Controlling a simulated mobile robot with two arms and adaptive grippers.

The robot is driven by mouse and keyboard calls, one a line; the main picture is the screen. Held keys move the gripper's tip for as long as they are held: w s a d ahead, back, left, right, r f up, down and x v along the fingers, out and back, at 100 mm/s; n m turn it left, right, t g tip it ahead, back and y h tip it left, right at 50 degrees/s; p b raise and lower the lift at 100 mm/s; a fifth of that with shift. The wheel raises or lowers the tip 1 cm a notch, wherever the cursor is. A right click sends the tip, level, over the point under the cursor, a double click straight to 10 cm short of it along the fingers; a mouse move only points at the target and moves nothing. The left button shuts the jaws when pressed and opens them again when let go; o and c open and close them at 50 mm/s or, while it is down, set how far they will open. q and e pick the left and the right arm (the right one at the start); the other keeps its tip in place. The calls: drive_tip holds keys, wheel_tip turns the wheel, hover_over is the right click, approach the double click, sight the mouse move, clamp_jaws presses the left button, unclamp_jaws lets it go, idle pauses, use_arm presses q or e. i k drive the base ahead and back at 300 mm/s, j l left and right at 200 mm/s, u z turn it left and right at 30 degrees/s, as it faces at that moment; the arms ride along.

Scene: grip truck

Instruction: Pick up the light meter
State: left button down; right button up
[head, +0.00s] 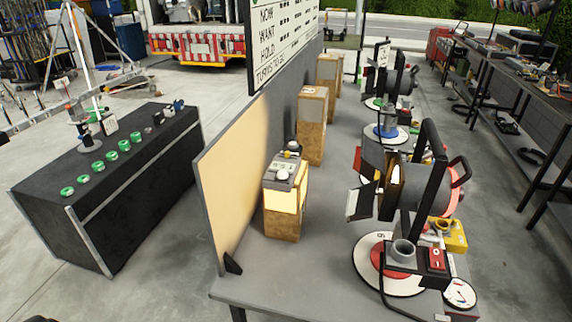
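A small grey device with a round white dome (283,173), which looks like the light meter, sits on top of the nearest wooden block (283,225). The block stands on the grey table, in front of a pale upright panel (235,185). Light falls on the block's upper front. A small dark knob-like part shows behind the dome. Neither of my grippers can be made out in the head view. A dark sliver at the bottom left edge is too small to identify.
A large black lamp (390,185) on a round red and white base stands right of the block, with more lamps behind. More wooden blocks (312,125) line the panel. A black case (110,190) with green discs stands left. Bare grey tabletop (300,275) lies in front.

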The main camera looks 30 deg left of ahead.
sight(286, 165)
drive_tip(key=z, duration=3.25)
drive_tip(key=u, duration=4.15)
drive_tip(key=j+z, duration=0.15)
drive_tip(key=z, duration=0.8)
drive_tip(key=j+z, duration=0.25)
drive_tip(key=j, duration=0.2)
drive_tip(key=j+z, duration=0.2)
drive_tip(key=j, duration=0.25)
drive_tip(key=k+j+z, duration=0.1)
drive_tip(key=j+z, duration=0.15)
drive_tip(key=j, duration=0.2)
drive_tip(key=k+j+z, duration=0.1)
drive_tip(key=j+z, duration=0.15)
drive_tip(key=j, duration=0.15)
drive_tip(key=k+j+z, duration=0.2)
drive_tip(key=j, duration=0.2)
drive_tip(key=i+j, duration=0.05)
